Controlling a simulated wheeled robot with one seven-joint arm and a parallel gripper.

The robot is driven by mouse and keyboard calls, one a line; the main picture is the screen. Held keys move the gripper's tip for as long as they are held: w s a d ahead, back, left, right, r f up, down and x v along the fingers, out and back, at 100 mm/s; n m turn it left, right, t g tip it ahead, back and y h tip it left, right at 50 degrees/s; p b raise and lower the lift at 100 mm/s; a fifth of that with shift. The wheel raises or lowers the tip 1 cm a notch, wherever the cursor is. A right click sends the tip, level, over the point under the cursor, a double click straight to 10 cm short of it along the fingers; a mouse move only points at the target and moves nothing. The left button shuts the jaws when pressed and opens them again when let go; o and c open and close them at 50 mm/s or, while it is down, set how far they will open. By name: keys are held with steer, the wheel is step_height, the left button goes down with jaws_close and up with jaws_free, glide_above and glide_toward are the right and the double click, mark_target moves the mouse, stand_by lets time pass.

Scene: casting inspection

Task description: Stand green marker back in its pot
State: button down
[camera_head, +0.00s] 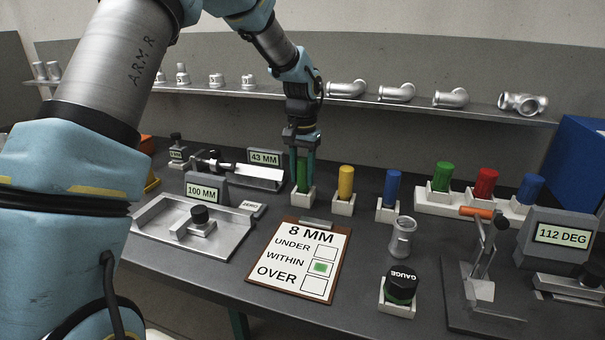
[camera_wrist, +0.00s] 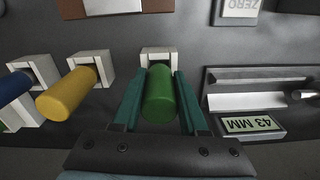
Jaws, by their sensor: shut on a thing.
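The green marker (camera_head: 302,175) stands upright at its white pot (camera_head: 303,198), with its lower end in or right at the pot's opening. My gripper (camera_head: 303,172) comes down from above and is shut on the green marker. In the wrist view the green marker (camera_wrist: 159,95) lies between the two teal fingers of my gripper (camera_wrist: 158,100). Its far end meets the white pot (camera_wrist: 158,53). I cannot tell whether it rests on the pot's floor.
A yellow marker (camera_head: 346,182) and a blue marker (camera_head: 391,187) stand in pots to the right. The 43 mm gauge (camera_head: 250,177) is close on the left. A clipboard (camera_head: 258,270) lies in front. A shelf (camera_head: 420,104) with castings runs behind.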

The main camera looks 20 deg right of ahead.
steer(key=shift+f, duration=0.25)
steer(key=shift+c, duration=2.2)
jaws_free()
step_height(320, 180, up, 12)
steer(key=shift+r+b, duration=0.1)
steer(key=shift+b, duration=0.5)
steer(key=a+f+n, duration=0.2)
steer(key=a, duration=0.8)
steer(key=a+f+n, duration=0.2)
steer(key=a+f, duration=0.1)
steer(key=a, duration=0.8)
steer(key=s+a+f+n, duration=0.2)
steer(key=s+a, duration=0.3)
steer(key=a, duration=0.2)
steer(key=s+a+f+n+t, duration=0.1)
steer(key=s+a+f+n, duration=0.1)
steer(key=s+a, duration=0.3)
steer(key=a+n, duration=0.1)
steer(key=a, duration=0.2)
steer(key=shift+s+f+t, duration=0.3)
steer(key=shift+f, duration=0.05)
